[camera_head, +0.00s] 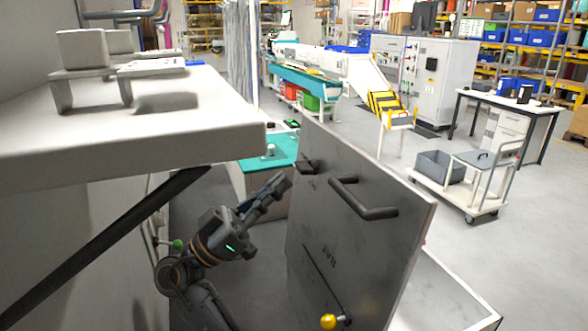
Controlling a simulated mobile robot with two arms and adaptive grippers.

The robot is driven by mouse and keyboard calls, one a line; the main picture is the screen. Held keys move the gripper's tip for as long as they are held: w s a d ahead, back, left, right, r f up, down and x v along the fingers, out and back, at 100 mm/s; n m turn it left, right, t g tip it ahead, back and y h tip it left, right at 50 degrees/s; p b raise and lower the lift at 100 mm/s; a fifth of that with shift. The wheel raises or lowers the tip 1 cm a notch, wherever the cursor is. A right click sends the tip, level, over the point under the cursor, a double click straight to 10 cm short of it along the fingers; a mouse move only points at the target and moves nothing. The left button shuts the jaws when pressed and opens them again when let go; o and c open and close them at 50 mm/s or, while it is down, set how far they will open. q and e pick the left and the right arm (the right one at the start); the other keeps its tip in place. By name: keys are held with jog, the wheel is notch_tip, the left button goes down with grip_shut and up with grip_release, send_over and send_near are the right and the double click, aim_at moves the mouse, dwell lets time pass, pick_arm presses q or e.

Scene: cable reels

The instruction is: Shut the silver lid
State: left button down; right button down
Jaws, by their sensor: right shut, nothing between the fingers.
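The silver lid (352,238) is a large grey metal panel in the centre of the head view. It stands raised, close to upright and slightly tilted. A dark bar handle (362,200) sits on its face, with a small dark fitting near its upper left edge. The lid's lower edge is out of frame.
A white shelf (130,140) with blocks juts in at upper left, above my right arm. A yellow knob (328,321) is at the bottom. A white edged surface (440,295) lies right of the lid. Behind are a teal-topped table (270,155), a trolley (465,190) and open floor.

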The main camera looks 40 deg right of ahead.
jog(key=p+x, duration=0.5)
jog(key=x, duration=0.4)
jog(key=shift+s+r, duration=0.2)
jog(key=shift+s, duration=0.2)
jog(key=shift+d, duration=0.15)
